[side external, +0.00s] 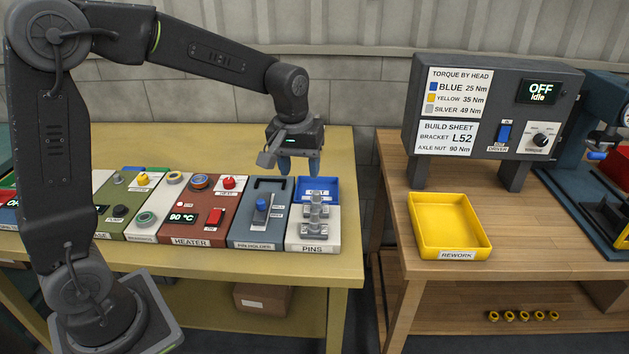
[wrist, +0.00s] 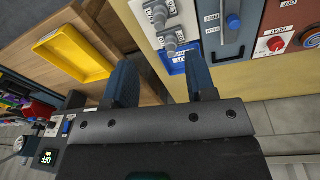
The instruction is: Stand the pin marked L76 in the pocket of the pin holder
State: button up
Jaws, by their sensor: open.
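My gripper (side external: 299,168) is open and empty, above the back edge of the pins panel and pin holder. Its two blue fingers also show in the wrist view (wrist: 163,85). Silver-grey pins (side external: 316,204) are on the pins panel (side external: 302,243), below the gripper and towards the front; they also show in the wrist view (wrist: 169,46). I cannot read any mark on them. The blue-grey pin holder (side external: 247,234) is just left of the pins panel. It has a dark bar at its back and a blue piece (side external: 262,209) in its middle. I cannot make out its pocket.
A blue tray (side external: 326,184) lies at the back of the pins panel. The red-brown heater panel (side external: 190,229) is left of the pin holder. Across a gap, a wooden bench holds a yellow rework tray (side external: 450,226) and a grey control box (side external: 492,100). The table behind the panels is clear.

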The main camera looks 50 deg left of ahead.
jog(key=n+g, duration=0.1)
jog(key=n, duration=0.1)
send_over(315, 211)
notch_tip(315, 211, down, 7)
jog(key=shift+s+f, duration=0.1)
jog(key=shift+f, duration=4.35)
grip_shut()
jog(key=shift+r, duration=0.1)
